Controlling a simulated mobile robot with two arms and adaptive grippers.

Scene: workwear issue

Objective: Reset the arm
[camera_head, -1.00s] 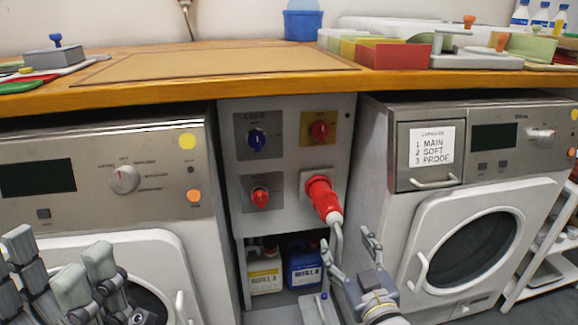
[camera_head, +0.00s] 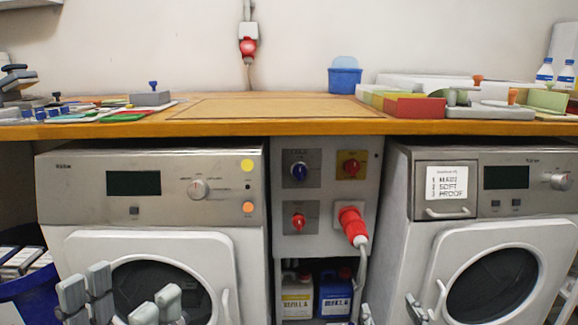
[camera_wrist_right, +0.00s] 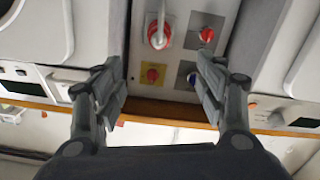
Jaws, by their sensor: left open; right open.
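My left gripper (camera_head: 122,302) shows at the lower left of the head view, open and empty, in front of the left machine's round door. My right gripper (camera_head: 390,312) is at the bottom edge, with only its fingertips visible, spread apart between the panel's lower shelf and the right machine. In the right wrist view, both fingers of my right gripper (camera_wrist_right: 158,92) stand wide apart with nothing between them. Beyond them, upside down, is the control panel with its red plug and knobs.
A left machine (camera_head: 66,215) and a right machine (camera_head: 405,265) flank the control panel (camera_head: 326,212). A red plug (camera_head: 352,225) with a grey cable hangs there. Refill bottles (camera_head: 297,300) stand below. The wooden counter (camera_head: 230,128) above holds trays and a blue tub (camera_head: 344,80).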

